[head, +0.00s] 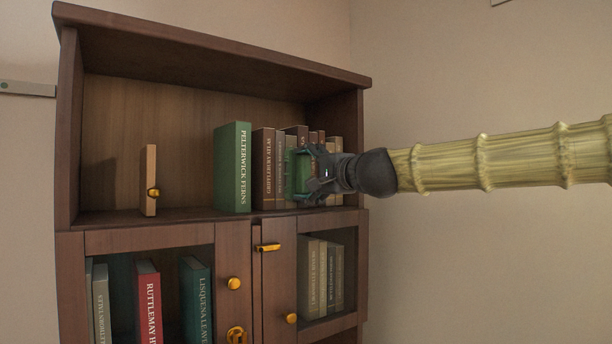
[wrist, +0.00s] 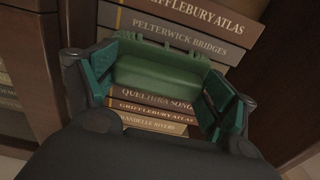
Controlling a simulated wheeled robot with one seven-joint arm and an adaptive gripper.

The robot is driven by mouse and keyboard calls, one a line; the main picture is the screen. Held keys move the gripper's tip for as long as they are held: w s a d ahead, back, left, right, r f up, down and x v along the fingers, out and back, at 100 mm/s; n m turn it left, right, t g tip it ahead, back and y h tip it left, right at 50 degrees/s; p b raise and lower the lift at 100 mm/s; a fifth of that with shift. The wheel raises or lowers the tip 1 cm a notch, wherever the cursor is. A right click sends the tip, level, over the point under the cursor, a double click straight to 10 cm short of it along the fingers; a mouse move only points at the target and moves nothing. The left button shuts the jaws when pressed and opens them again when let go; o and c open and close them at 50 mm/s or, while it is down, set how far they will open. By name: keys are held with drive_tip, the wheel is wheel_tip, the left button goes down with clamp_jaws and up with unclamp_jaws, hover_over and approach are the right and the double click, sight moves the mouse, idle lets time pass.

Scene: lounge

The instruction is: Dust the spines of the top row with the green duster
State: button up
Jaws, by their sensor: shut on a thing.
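My gripper (head: 318,174) is shut on the green duster (head: 302,174) in front of the right part of the top row of books (head: 263,168). In the wrist view the duster (wrist: 160,72) sits between the two fingers (wrist: 160,88), close over the brown spines; I cannot tell whether it touches them. Spines show on both sides of it, such as "Pelterwick Bridges" (wrist: 180,32) and "Quelthera Song" (wrist: 152,94). A larger green book, "Pelterwick Ferns" (head: 233,167), stands upright at the left end of the row. The books at the right end are partly hidden by my gripper.
The dark wooden bookcase (head: 210,42) has an open top shelf. A thin wooden piece with a gold knob (head: 149,180) stands at its left. Below are doors with gold knobs (head: 233,283) and more books (head: 147,302). The shelf between that piece and the row is clear.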

drive_tip(key=shift+w+d, duration=0.5)
drive_tip(key=shift+d, duration=0.25)
drive_tip(key=shift+w+d, duration=0.45)
drive_tip(key=shift+d, duration=0.3)
drive_tip(key=shift+w+d, duration=1.25)
drive_tip(key=shift+d, duration=0.2)
drive_tip(key=shift+s+a, duration=0.1)
drive_tip(key=shift+a, duration=0.05)
drive_tip(key=shift+s+a+b, duration=0.25)
drive_tip(key=shift+s+a, duration=0.45)
drive_tip(key=shift+a, duration=0.25)
drive_tip(key=shift+s+a+b, duration=0.3)
drive_tip(key=shift+s+a, duration=0.4)
drive_tip(key=shift+a, duration=0.25)
drive_tip(key=shift+s+a+b, duration=0.25)
drive_tip(key=shift+s+a, duration=0.45)
drive_tip(key=shift+a, duration=0.25)
drive_tip(key=shift+r+p, duration=0.3)
drive_tip(key=shift+r, duration=0.15)
drive_tip(key=shift+w+d, duration=0.75)
drive_tip(key=shift+d, duration=0.25)
drive_tip(key=shift+w+d, duration=0.7)
drive_tip(key=shift+d, duration=0.3)
drive_tip(key=shift+w+d, duration=0.75)
drive_tip(key=shift+d, duration=0.25)
